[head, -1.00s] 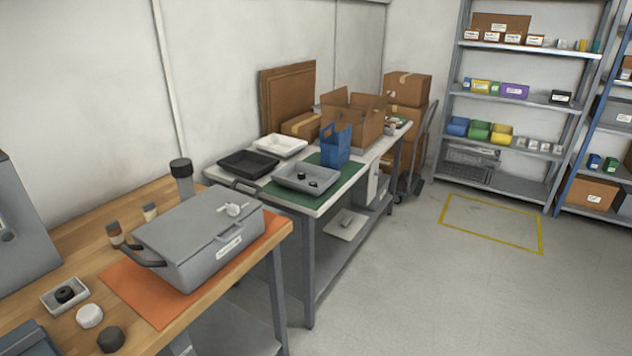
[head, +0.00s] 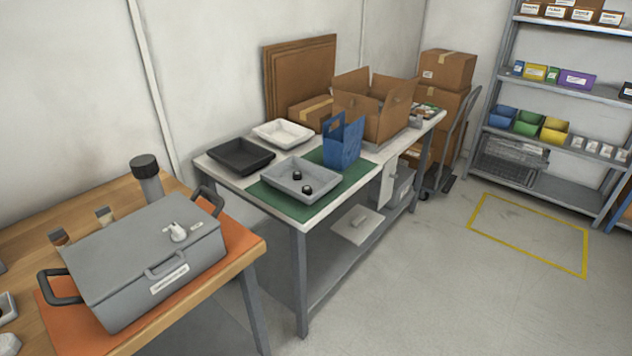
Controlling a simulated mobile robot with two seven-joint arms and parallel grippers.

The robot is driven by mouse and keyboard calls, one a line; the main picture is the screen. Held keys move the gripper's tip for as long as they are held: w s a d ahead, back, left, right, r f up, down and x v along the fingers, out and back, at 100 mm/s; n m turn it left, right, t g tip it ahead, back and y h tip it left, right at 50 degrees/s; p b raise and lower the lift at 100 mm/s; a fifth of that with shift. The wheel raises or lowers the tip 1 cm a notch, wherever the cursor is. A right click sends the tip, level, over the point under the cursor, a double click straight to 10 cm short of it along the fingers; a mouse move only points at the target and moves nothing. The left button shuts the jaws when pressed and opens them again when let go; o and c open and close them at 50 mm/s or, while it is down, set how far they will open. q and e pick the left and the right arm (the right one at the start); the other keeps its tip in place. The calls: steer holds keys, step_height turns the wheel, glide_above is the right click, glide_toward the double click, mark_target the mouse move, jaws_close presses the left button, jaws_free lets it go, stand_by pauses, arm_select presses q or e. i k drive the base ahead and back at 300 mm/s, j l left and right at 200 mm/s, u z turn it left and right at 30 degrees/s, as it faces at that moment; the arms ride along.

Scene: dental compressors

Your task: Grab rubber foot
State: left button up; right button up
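Two small black round pieces that look like rubber feet (head: 306,189) lie in a shallow grey tray (head: 275,182). The tray sits on a green mat (head: 345,188) on the white-topped table (head: 216,180). The pieces are apart from each other, one a little behind the other. They are too small to show detail. Neither of my grippers is in the head view.
A blue holder (head: 343,143), a black tray (head: 240,156), a white tray (head: 283,132) and an open cardboard box (head: 377,107) surround the grey tray. A grey lidded case (head: 150,250) stands on the wooden bench at left. The floor (head: 430,290) at right is clear.

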mark_target(307, 190)
steer(key=i+l+u, duration=0.1)
steer(key=i+l, duration=0.65)
steer(key=l, duration=0.1)
